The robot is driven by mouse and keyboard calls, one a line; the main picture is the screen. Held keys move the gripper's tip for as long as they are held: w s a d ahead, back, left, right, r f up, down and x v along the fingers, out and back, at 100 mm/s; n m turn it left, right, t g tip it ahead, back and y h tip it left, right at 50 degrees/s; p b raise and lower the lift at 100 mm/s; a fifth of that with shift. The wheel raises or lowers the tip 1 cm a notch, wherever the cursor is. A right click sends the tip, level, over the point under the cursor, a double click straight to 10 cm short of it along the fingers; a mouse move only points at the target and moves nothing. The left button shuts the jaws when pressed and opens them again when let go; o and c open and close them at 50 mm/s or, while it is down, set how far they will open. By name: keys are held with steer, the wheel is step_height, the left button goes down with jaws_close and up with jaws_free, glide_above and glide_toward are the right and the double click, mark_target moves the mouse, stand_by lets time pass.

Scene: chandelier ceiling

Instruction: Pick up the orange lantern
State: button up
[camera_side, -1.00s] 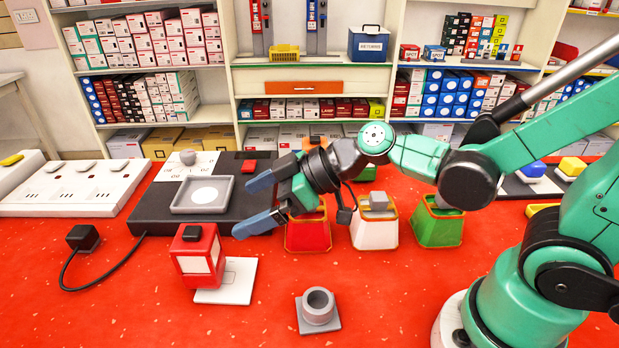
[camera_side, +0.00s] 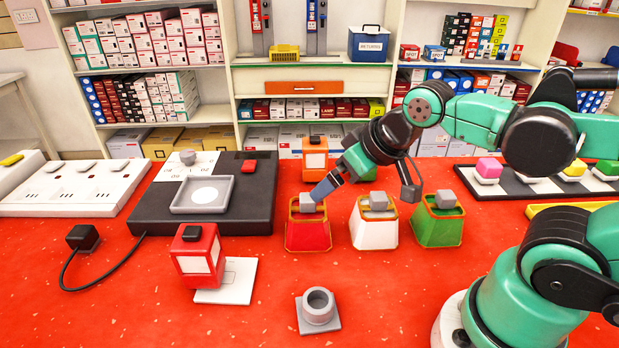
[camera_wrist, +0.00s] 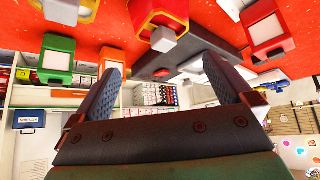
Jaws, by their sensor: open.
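The orange lantern (camera_side: 314,158) has a white panel and a dark top. It stands upright on the red counter behind the red bin in the side view. In the wrist view the orange lantern (camera_wrist: 89,47) hangs at upper left, as that picture is inverted. My gripper (camera_side: 325,188) is open and empty, its fingers angled down and left, just in front and right of the lantern. One finger overlaps the red bin's grey block in the picture; contact cannot be told. Both fingers show apart in the wrist view (camera_wrist: 165,82), with the lantern outside the gap between them.
Red (camera_side: 308,237), white (camera_side: 373,232) and green (camera_side: 438,229) bins with grey blocks stand near my gripper. A green lantern (camera_wrist: 56,58) stands beside the orange one. A red lantern (camera_side: 216,256) and a grey cup (camera_side: 318,308) stand at the front. Shelves line the back.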

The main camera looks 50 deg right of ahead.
stand_by(0.5)
steer(key=n+t+h, duration=0.1)
steer(key=n+h, duration=0.6)
steer(key=n, duration=1.1)
glide_toward(315, 144)
steer(key=f, duration=0.2)
steer(key=w+n, duration=0.1)
steer(key=n, duration=0.1)
steer(key=d+f+n+h, duration=0.1)
steer(key=n, duration=0.1)
steer(key=w+d+n+t, duration=0.1)
steer(key=n, duration=0.2)
steer(key=shift+w+d+f+h, duration=0.1)
steer(key=shift+w+f+h, duration=0.25)
steer(key=shift+f+h, duration=0.05)
steer(key=shift+w+d+f+n+h, duration=0.2)
steer(key=shift+w+f+n+h, duration=0.1)
steer(key=shift+n, duration=0.6)
steer(key=shift+t, duration=0.3)
steer(key=shift+x, duration=2.7)
jaws_close()
